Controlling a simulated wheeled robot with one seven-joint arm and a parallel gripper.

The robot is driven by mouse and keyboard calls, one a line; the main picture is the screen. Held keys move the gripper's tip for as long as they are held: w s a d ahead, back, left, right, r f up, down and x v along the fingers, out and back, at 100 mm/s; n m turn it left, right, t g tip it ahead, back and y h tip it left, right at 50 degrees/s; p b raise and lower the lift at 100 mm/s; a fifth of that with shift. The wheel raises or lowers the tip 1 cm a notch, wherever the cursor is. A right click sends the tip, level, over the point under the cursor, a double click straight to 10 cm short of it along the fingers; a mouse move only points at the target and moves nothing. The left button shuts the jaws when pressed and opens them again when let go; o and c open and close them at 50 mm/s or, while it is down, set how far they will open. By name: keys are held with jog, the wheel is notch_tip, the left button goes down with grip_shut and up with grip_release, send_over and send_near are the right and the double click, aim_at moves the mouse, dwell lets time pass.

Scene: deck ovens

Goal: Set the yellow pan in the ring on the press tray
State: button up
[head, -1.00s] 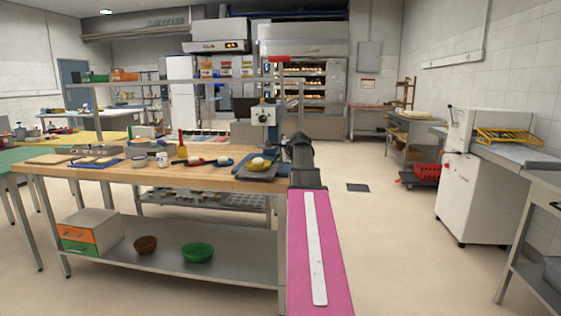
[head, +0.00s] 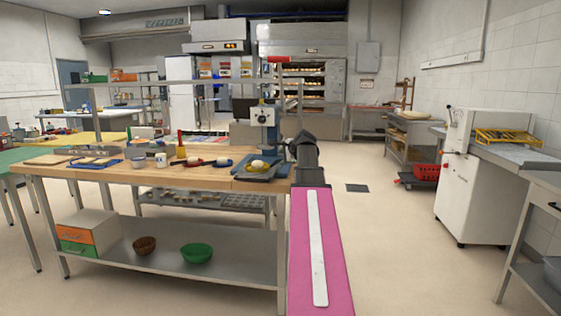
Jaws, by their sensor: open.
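A small yellow pan (head: 262,174) with a pale dough ball (head: 258,164) in it shows low at the press tray (head: 247,175), at the right end of the wooden bench. The tray lies at the foot of the blue-grey press (head: 264,117). The ring is too small to make out, so I cannot tell whether the pan sits inside it. My gripper (head: 290,152) is open at the bench's right edge, just right of the pan. My dark wrist hides part of it, and I cannot tell whether the fingers touch the pan.
On the bench (head: 130,174) left of the tray stand a blue dish (head: 222,162), a red one with dough (head: 194,162), a yellow container (head: 181,152) and white cups (head: 160,159). A shelf rail runs above the bench.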

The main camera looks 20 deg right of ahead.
jog(key=v, duration=0.8)
jog(key=shift+c, duration=0.3)
dwell(0.7)
